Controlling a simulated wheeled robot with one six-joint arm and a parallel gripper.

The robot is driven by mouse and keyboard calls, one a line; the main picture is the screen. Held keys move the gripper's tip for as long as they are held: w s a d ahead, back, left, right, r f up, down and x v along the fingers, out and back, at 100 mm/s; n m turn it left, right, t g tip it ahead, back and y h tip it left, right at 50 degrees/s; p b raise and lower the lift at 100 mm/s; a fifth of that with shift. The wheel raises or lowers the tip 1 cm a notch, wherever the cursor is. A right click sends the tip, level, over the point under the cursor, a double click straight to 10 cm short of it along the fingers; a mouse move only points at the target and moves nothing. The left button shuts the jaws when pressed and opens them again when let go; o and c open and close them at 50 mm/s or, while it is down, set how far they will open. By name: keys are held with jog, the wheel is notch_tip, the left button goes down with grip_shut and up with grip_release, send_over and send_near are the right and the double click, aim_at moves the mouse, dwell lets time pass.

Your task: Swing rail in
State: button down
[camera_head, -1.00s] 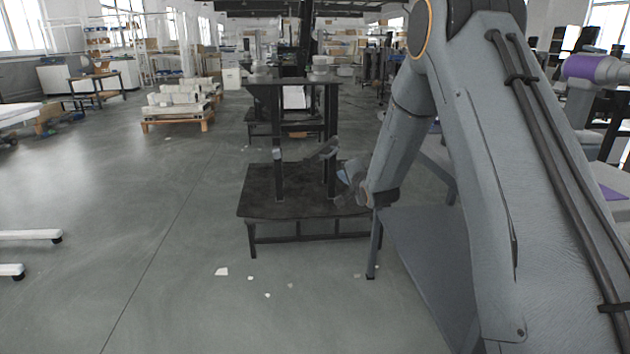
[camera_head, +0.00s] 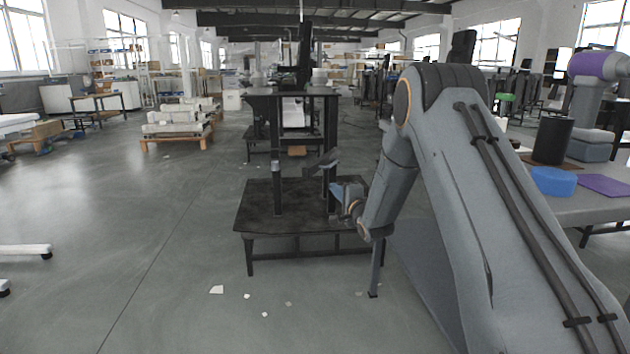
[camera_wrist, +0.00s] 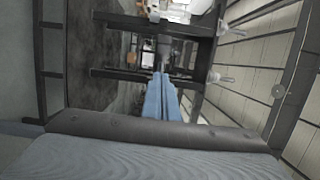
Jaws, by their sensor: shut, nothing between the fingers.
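Two black upright columns (camera_head: 278,160) stand on a low black table (camera_head: 262,205) and carry a dark top plate (camera_head: 290,91). A short dark grey piece (camera_head: 322,162), perhaps the rail, sits tilted at the right column about halfway up. My gripper (camera_head: 338,191) is at the right column, below this piece; I cannot tell whether it touches the column. In the wrist view its blue fingers (camera_wrist: 162,98) are together, empty, and point towards the dark uprights (camera_wrist: 150,76), which lie sideways there. The rail's far parts and any hinge cannot be made out.
A pallet with pale parts (camera_head: 178,124) stands at the back left. The floor left of the low table is mostly clear, with small white scraps.

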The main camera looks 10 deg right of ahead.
jog(key=b, duration=0.3)
send_near(311, 174)
jog(key=w+d, duration=0.2)
jog(key=shift+w+a+b, duration=1.05)
jog(key=shift+w+a, duration=0.45)
jog(key=shift+a, duration=0.25)
